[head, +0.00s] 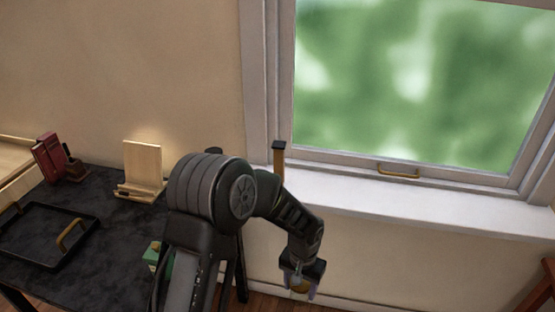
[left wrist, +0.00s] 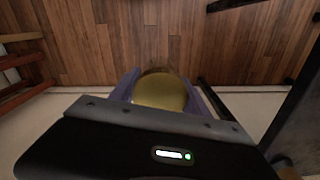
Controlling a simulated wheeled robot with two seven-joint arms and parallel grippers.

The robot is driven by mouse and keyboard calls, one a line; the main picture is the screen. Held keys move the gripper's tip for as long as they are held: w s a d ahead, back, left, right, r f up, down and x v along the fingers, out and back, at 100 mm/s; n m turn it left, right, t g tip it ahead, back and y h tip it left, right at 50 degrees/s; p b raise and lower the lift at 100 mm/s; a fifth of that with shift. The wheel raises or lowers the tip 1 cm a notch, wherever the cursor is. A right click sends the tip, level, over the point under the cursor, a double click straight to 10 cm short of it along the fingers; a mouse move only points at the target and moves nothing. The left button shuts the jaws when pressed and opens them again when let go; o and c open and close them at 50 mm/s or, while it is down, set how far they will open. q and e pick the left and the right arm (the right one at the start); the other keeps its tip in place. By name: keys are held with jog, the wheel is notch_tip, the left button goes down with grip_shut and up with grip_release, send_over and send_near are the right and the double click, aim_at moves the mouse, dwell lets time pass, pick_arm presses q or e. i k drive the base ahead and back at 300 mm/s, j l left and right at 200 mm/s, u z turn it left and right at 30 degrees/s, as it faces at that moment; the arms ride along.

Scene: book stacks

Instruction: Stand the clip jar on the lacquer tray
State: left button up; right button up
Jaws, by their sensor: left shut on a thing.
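My left gripper (head: 300,282) hangs low in front of the wall below the window, well to the right of the dark table. It is shut on the clip jar, whose amber part (head: 299,288) shows between the fingers. In the left wrist view the round yellowish clip jar (left wrist: 160,91) sits between the two bluish fingers (left wrist: 162,96), above the wooden floor. The black lacquer tray (head: 80,244) lies on the left of the table, with a brass handle on its right side. My right gripper is in neither view.
The dark table (head: 115,225) carries red books (head: 47,158) at the back left and a pale wooden stand (head: 142,170) at the back. A green box (head: 152,255) is partly hidden by my left arm. A white window sill (head: 400,200) is above my gripper.

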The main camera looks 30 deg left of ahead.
aim_at(32, 231)
jog(key=k+j+z, duration=0.25)
jog(key=z, duration=0.2)
jog(key=k+j+z, duration=0.2)
jog(key=z, duration=0.3)
jog(key=k+z, duration=0.65)
jog(key=z, duration=0.3)
jog(key=k+j, duration=0.2)
jog(key=k, duration=0.25)
jog(key=k+j+u, duration=0.1)
jog(key=k, duration=0.35)
jog(key=k+j+u, duration=0.15)
jog(key=k+u, duration=0.25)
jog(key=k+j+u, duration=0.15)
jog(key=u, duration=0.2)
jog(key=k+j+u, duration=0.25)
jog(key=j+u, duration=0.15)
jog(key=k+j+u, duration=0.15)
jog(key=j+u, duration=0.2)
